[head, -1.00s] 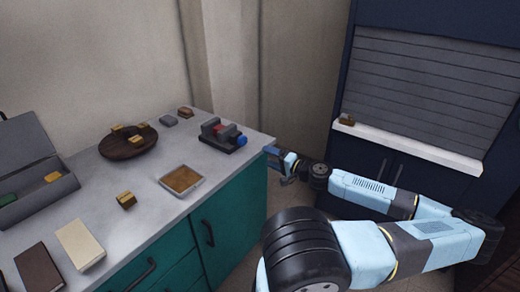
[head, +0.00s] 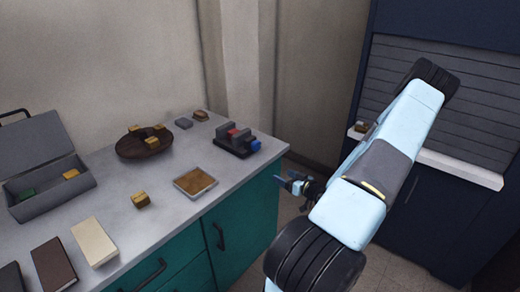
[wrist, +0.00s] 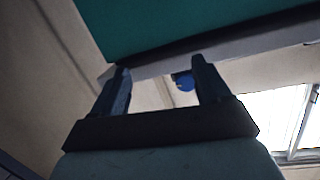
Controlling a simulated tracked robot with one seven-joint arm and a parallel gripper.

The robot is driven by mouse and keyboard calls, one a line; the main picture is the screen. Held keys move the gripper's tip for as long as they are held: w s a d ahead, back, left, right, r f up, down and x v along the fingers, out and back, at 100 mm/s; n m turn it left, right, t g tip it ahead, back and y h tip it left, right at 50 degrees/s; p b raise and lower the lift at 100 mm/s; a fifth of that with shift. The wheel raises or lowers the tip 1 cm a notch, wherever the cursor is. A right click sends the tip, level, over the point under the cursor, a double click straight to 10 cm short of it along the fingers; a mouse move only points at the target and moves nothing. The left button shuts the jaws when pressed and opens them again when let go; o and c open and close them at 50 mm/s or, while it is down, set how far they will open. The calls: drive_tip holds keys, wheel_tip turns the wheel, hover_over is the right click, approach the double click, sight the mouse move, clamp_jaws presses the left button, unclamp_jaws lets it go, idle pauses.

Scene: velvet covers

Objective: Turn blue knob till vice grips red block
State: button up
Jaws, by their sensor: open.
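The dark grey vice (head: 232,145) stands on the counter near its right end. The red block (head: 234,132) sits between its jaws; I cannot tell whether the jaws touch it. The blue knob (head: 255,146) is on the vice's right side, facing the counter edge. In the wrist view the knob (wrist: 185,82) shows beyond the counter edge, between the fingers and closer to the right one. My gripper (head: 286,180) is open and empty, apart from the knob, off the counter's right end and lower than it. In the wrist view my gripper (wrist: 160,85) has both fingers spread.
The grey counter (head: 170,222) has teal cabinets (head: 245,225) below. On it are a round wooden board (head: 145,147) with small blocks, a shallow tray (head: 195,182), an open grey box (head: 45,185) and books (head: 94,242). A shuttered dark cabinet (head: 470,120) stands right.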

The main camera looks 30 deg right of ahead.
sight(258, 147)
wheel_tip(258, 147, up, 9)
drive_tip(key=n+t+y, duration=0.1)
drive_tip(key=n+y, duration=0.2)
drive_tip(key=n, duration=0.2)
drive_tip(key=x, duration=1.3)
drive_tip(key=shift+w+f, duration=0.1)
drive_tip(key=shift+f, duration=0.1)
drive_tip(key=c, duration=1)
drive_tip(key=shift+c, duration=0.2)
